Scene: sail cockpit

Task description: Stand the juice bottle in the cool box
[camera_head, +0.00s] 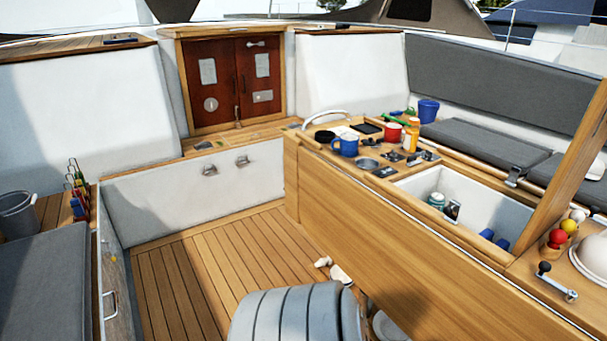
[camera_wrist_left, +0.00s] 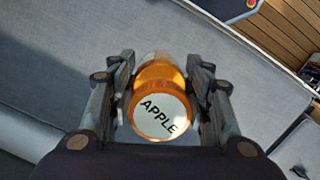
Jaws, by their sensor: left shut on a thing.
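My left gripper (camera_wrist_left: 162,70) is shut on an orange juice bottle (camera_wrist_left: 158,82) in the left wrist view. A round pale end marked "APPLE" faces the camera, and the two fingers press its sides. Grey cushion lies behind it. The held bottle and both grippers are out of the head view. The cool box (camera_head: 410,184) is the open white-lined well in the wooden counter at the right. Inside are a teal-and-white can (camera_head: 437,200), a darker can (camera_head: 453,210) and blue items (camera_head: 490,236). Its near floor is partly hidden by the counter edge.
Another orange bottle (camera_head: 411,136) stands on the counter among a blue mug (camera_head: 346,146), a red mug (camera_head: 393,132) and small items. A raised wooden panel (camera_head: 566,165) borders the cool box's right side.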

